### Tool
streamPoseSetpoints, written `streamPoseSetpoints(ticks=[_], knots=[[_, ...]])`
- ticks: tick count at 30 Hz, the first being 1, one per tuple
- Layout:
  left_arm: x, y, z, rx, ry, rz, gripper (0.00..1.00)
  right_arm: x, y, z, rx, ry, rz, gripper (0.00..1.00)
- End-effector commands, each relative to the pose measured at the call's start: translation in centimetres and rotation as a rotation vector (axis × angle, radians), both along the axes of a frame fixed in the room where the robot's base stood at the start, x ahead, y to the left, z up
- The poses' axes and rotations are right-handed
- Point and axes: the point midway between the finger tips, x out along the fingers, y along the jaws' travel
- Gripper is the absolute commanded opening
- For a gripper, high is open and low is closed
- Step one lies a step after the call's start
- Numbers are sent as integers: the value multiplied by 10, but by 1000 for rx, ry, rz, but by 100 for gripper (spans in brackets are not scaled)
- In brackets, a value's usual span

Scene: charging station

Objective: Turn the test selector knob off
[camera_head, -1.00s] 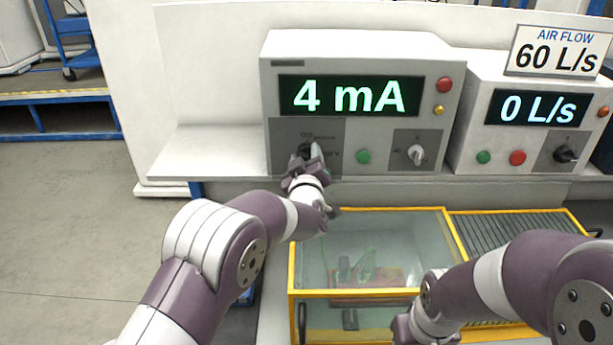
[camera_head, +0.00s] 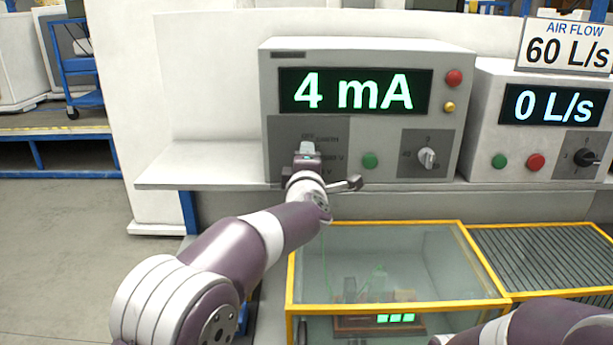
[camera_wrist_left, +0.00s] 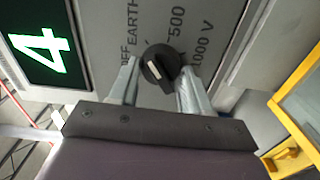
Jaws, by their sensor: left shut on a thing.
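The test selector knob (camera_wrist_left: 160,63) is black with a white mark, on the grey panel of the meter box (camera_head: 450,98). The labels OFF, EARTH, 500 and 1000 V stand around it in the left wrist view. My left gripper (camera_head: 308,150) is at this panel and hides the knob in the head view. In the left wrist view, its two fingers (camera_wrist_left: 157,85) are on either side of the knob, shut on it. The meter's display (camera_head: 355,92) reads 4 mA. My right arm shows at the bottom right; its gripper is out of view.
A green button (camera_head: 370,160) and a second knob (camera_head: 427,158) are right of my left gripper. A second box (camera_head: 480,130) reads 0 L/s beneath an AIR FLOW 60 L/s sign (camera_head: 565,45). A yellow-framed glass case (camera_head: 390,250) stands below. The shelf left of the meter is clear.

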Motion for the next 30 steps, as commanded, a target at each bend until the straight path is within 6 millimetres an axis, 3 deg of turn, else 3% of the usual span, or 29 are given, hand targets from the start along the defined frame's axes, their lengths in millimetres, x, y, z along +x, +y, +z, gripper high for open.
streamPoseSetpoints(ticks=[1, 12, 30], knots=[[0, 0, -6, -41, -1, 0, 17, 0, 0, -11, 0, 0, 0, 43], [0, 0, -6, -392, -1, -1, 17, 0, 0, -43, 0, 0, 0, 43], [0, -1, -4, -856, -2, 0, 17, 0, 0, -74, 0, 0, 0, 43]])
